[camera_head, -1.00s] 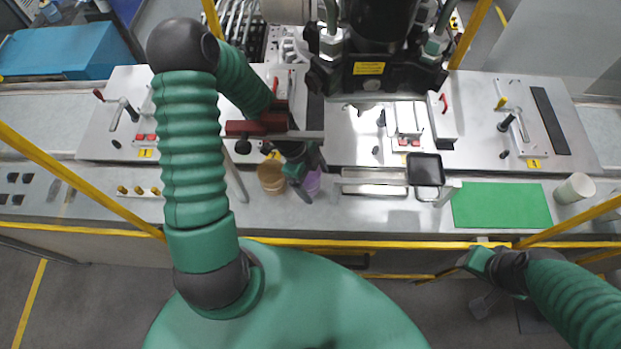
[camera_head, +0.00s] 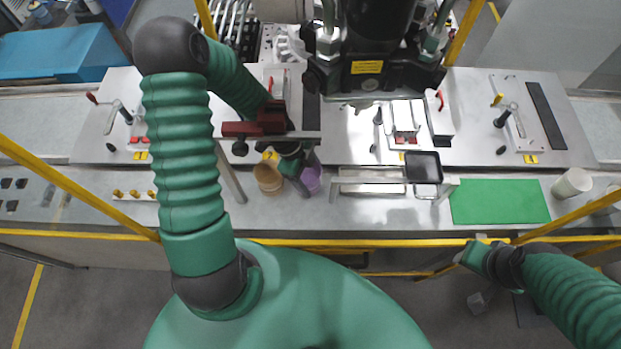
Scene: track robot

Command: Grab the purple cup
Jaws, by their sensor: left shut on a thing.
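The purple cup (camera_head: 313,180) is on the grey workbench (camera_head: 400,212), left of the middle of the view. My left gripper (camera_head: 304,184) reaches down from above and is shut on the purple cup. Its dark fingers and wrist cover much of the cup's left side and rim. I cannot tell whether the cup's base touches the bench. My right gripper (camera_head: 470,254) is at the lower right, in front of the bench edge and away from the cup. Its fingers are too small and dark to read.
A brown cup (camera_head: 267,182) stands just left of the purple cup. To the right are a metal stand (camera_head: 370,188), a black tray (camera_head: 425,168), a green mat (camera_head: 498,203) and a white cup (camera_head: 572,184). A yellow rail (camera_head: 400,242) runs along the front edge.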

